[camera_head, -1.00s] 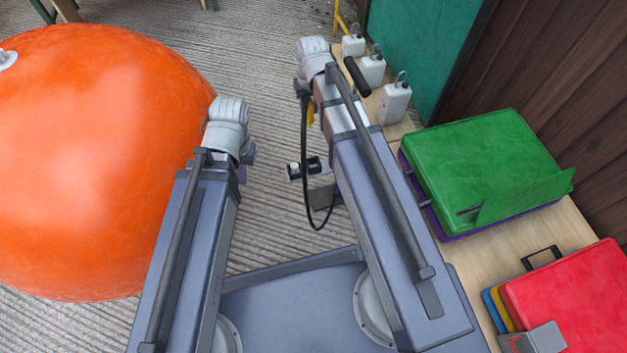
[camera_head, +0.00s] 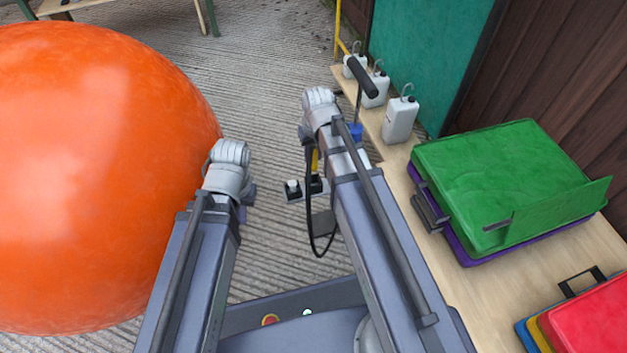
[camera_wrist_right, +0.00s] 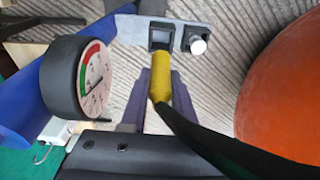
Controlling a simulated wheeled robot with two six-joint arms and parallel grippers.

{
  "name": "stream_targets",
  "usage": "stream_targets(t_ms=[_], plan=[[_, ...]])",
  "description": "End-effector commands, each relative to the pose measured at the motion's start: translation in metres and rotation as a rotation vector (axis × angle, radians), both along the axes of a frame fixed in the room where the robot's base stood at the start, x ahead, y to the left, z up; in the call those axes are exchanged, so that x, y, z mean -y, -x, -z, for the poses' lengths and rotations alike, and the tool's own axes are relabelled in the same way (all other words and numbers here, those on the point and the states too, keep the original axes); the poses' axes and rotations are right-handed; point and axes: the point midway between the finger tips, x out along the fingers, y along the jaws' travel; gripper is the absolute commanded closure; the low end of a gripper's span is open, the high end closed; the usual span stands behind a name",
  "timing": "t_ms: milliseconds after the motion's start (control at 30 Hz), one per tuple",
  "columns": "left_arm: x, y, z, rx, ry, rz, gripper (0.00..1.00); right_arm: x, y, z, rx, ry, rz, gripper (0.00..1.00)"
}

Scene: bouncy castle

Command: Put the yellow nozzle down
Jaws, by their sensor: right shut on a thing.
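The yellow nozzle (camera_wrist_right: 161,82) is held between the purple fingers of my right gripper (camera_wrist_right: 160,78), with a black hose running from its near end. It also shows as a small yellow strip in the head view (camera_head: 314,159). Its far end meets the edge of a dark square socket (camera_wrist_right: 160,38) on a grey plate (camera_wrist_right: 128,28); I cannot tell whether it is inside. The plate also shows in the head view (camera_head: 293,197). My left gripper (camera_head: 246,202) is beside the orange ball, mostly hidden by its wrist, so its jaws are unclear.
A round gauge (camera_wrist_right: 78,77) and blue pump parts (camera_head: 355,132) are close to my right wrist. The bench (camera_head: 455,275) on the right bears white bottles (camera_head: 399,120), a green case (camera_head: 515,180) and a red case (camera_head: 595,325). A big orange ball (camera_head: 95,180) fills the left.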

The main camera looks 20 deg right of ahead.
Motion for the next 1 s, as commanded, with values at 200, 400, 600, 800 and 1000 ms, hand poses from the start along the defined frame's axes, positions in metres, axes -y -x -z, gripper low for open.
stream_targets(t_ms=[200, 400, 600, 800, 1000], plan=[[0.000, 0.000, 0.042, 0.001, 0.000, -0.008, 1.00, 0.000, 0.000, 0.042, 0.000, 0.000, 0.000, 1.00], [0.000, 0.000, 0.052, 0.002, 0.000, -0.009, 1.00, 0.000, 0.000, 0.052, 0.000, 0.000, 0.000, 1.00], [0.000, 0.000, 0.057, 0.003, 0.001, -0.009, 1.00, 0.000, 0.000, 0.057, 0.000, 0.000, 0.000, 1.00], [0.000, -0.001, 0.082, 0.004, 0.001, -0.009, 1.00, 0.000, 0.000, 0.082, 0.000, 0.000, 0.000, 1.00], [0.000, -0.001, 0.089, 0.005, 0.001, -0.009, 1.00, 0.000, 0.000, 0.089, 0.000, 0.000, 0.000, 1.00]])
